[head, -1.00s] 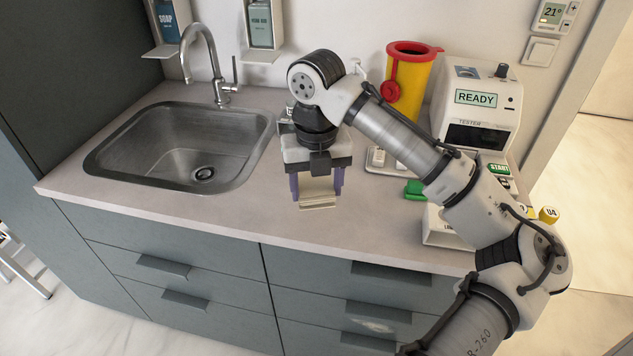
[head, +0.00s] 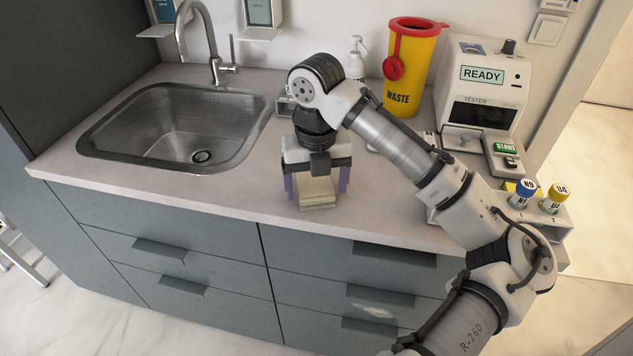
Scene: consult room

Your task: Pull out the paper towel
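A small stack of cream folded sheets, which looks like paper towel (head: 317,196), is on the counter near its front edge, below and in front of my gripper's palm. My gripper (head: 317,187) points down with its two purple fingers at the left and right sides of the stack. The fingers stand wide, with a narrow gap visible at the right side. My gripper's palm hides the stack's rear part. No other paper towel or towel dispenser can be made out.
The sink (head: 180,130) with its tap lies left. A yellow waste bin (head: 405,75), a pump bottle (head: 354,62) and the tester (head: 484,90) stand at the back right. A rack with capped tubes (head: 540,205) is at the right. The counter's front middle (head: 230,205) is bare.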

